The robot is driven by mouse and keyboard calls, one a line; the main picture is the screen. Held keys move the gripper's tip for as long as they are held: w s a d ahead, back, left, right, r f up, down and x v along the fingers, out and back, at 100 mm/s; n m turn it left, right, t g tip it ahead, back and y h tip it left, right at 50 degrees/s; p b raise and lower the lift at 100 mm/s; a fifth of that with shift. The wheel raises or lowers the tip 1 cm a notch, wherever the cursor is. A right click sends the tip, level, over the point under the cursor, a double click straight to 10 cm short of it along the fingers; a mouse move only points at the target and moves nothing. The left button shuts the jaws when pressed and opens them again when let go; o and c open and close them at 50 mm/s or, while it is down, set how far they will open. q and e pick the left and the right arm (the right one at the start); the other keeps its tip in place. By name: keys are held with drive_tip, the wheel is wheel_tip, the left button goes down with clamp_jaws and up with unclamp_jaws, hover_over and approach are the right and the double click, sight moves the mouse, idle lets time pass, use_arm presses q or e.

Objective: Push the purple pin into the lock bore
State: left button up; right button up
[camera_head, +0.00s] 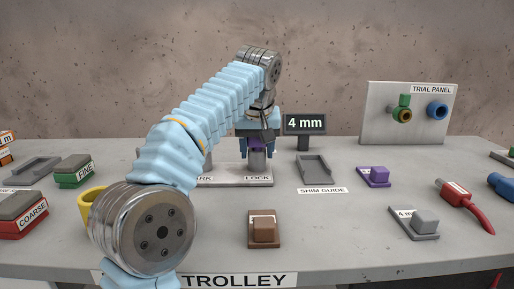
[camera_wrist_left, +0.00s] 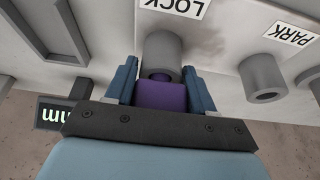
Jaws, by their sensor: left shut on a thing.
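The purple pin (camera_wrist_left: 162,95) is between the blue fingers of my left gripper (camera_wrist_left: 161,88) in the left wrist view. Its narrower tip meets the mouth of the grey lock bore (camera_wrist_left: 163,52), beside the LOCK label; how deep it sits cannot be told. In the head view my left gripper (camera_head: 258,141) is shut on the pin (camera_head: 256,148) above the lock post (camera_head: 258,163), partly hidden by my arm. The park bore (camera_wrist_left: 264,80) stands empty beside it in the wrist view. My right gripper is not in view.
The grey base plate (camera_head: 235,181) carries both posts. Right of it lie a shim guide (camera_head: 314,168), a purple block (camera_head: 375,176) and a red-handled tool (camera_head: 462,203). A brown block (camera_head: 264,229) stands in front. A 4 mm sign (camera_head: 304,124) stands close behind the lock post.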

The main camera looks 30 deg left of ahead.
use_arm(q)
drive_tip(key=shift+f, duration=0.4)
drive_tip(key=o, duration=1.3)
drive_tip(key=shift+c, duration=0.2)
drive_tip(key=p+v, duration=0.4)
drive_tip(key=v, duration=1)
drive_tip(key=shift+w+a+p, duration=0.1)
drive_tip(key=shift+p, duration=0.3)
drive_tip(key=shift+f, duration=0.1)
